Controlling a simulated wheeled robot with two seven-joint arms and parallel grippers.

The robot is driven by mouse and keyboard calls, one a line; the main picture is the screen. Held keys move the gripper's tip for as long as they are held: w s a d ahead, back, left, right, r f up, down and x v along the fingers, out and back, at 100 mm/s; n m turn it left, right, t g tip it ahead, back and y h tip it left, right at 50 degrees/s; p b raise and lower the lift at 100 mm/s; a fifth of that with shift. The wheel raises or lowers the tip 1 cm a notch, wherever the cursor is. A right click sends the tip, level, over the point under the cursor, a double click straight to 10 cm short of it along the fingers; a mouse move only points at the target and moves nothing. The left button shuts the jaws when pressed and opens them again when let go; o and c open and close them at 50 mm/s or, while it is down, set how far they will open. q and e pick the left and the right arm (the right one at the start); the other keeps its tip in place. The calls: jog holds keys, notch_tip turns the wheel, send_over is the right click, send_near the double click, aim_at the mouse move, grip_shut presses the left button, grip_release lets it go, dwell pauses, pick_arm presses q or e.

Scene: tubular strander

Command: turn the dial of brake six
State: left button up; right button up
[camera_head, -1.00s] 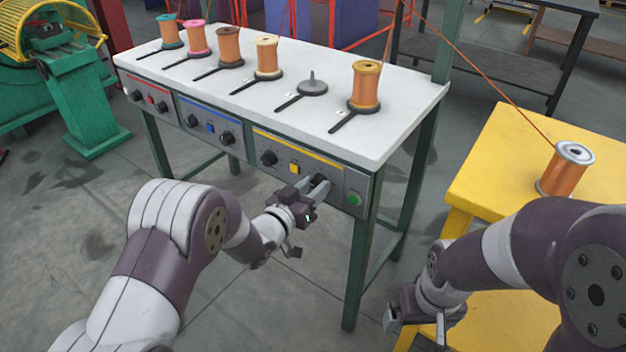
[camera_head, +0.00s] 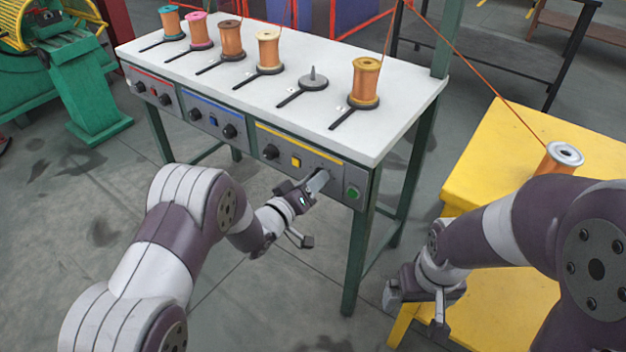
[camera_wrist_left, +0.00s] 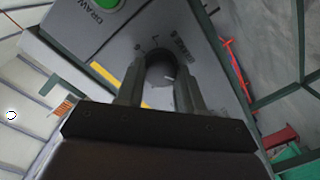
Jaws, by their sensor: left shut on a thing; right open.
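The dial (camera_wrist_left: 160,72) is a dark round knob with a pale mark, on the grey panel in the left wrist view. My left gripper's two fingers (camera_wrist_left: 159,82) stand on either side of it and are shut on it. In the head view my left gripper (camera_head: 318,181) is at the right part of the yellow-striped panel (camera_head: 333,172) and hides this dial. My right gripper (camera_head: 414,311) is open and empty, low beside the yellow table, well away from the panel.
A green button (camera_head: 352,193) sits just right of my left gripper, and a yellow button (camera_head: 296,162) and another dial (camera_head: 270,152) to its left. Several spools stand on the white tabletop (camera_head: 215,90). A yellow table (camera_head: 490,150) bears a copper spool (camera_head: 562,156).

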pick_arm(q)
jog(key=shift+f, duration=0.15)
jog(key=o, duration=1)
jog(key=shift+o, duration=0.2)
jog(key=shift+s+a, duration=0.1)
jog(key=p+v, duration=0.3)
jog(key=v, duration=0.9)
jog(key=shift+s+a, duration=0.15)
jog(key=shift+s, duration=0.05)
